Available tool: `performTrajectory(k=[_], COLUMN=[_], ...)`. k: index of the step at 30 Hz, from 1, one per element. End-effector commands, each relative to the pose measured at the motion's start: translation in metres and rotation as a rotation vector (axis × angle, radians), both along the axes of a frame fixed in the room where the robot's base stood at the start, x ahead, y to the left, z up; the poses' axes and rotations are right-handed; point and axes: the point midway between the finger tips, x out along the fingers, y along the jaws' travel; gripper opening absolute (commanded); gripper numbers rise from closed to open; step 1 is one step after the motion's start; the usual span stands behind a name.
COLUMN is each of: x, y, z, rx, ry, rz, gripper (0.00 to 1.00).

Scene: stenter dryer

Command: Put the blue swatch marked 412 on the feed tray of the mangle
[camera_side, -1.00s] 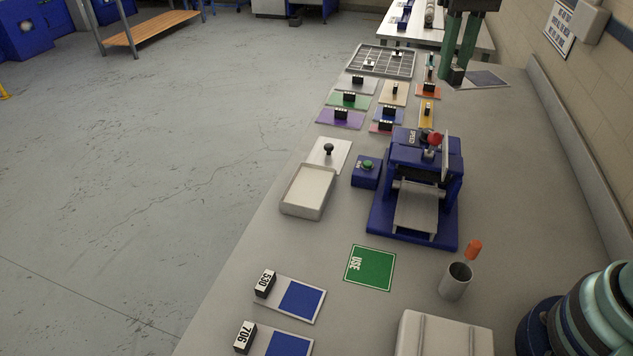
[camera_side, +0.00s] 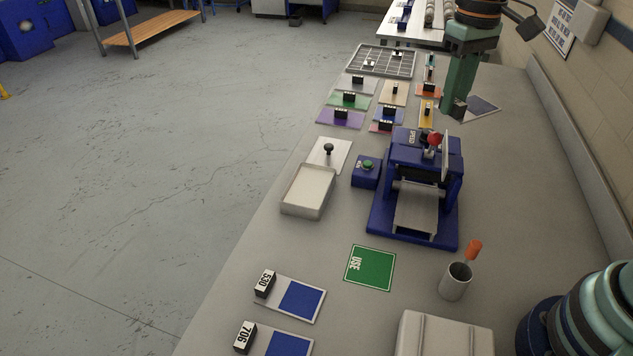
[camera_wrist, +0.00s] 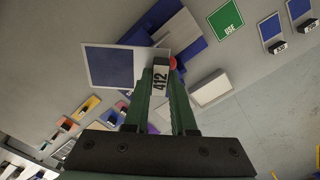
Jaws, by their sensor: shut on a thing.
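The blue swatch marked 412 (camera_wrist: 108,66) hangs from my gripper (camera_wrist: 163,74), which is shut on its label block (camera_wrist: 160,80). In the side view my gripper (camera_side: 454,108) is behind the mangle, and the swatch (camera_side: 482,106) sticks out to its right, above the bench. The blue mangle (camera_side: 441,196) stands mid-bench with its metal feed tray (camera_side: 415,215) facing the camera. In the wrist view the mangle (camera_wrist: 185,38) lies beyond the swatch and is partly hidden by it.
Swatches 530 (camera_side: 301,299) and 706 (camera_side: 288,343) lie near the front. A green USE card (camera_side: 370,268), a white tray (camera_side: 307,192), a button box (camera_side: 366,172) and a cup (camera_side: 455,282) surround the mangle. Several coloured swatches lie behind, left of my gripper.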

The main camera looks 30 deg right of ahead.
Motion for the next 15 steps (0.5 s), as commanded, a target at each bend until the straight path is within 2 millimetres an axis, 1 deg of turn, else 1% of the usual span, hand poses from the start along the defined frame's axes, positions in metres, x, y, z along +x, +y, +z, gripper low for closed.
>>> performTrajectory(k=[1, 5, 6, 11, 15], x=[0.001, 0.001, -0.001, -0.015, -0.033], y=[0.0, 0.0, 0.003, 0.035, 0.065], z=[0.011, 0.034, 0.039, 0.038, 0.04], rx=[0.0, 0.0, 0.0, 0.0, 0.0], ry=[-0.007, -0.007, -0.004, -0.002, -0.003], rz=[0.0, 0.0, 0.009, 0.117, 0.23], gripper=[0.0, 0.0, 0.0, 0.0, 0.0])
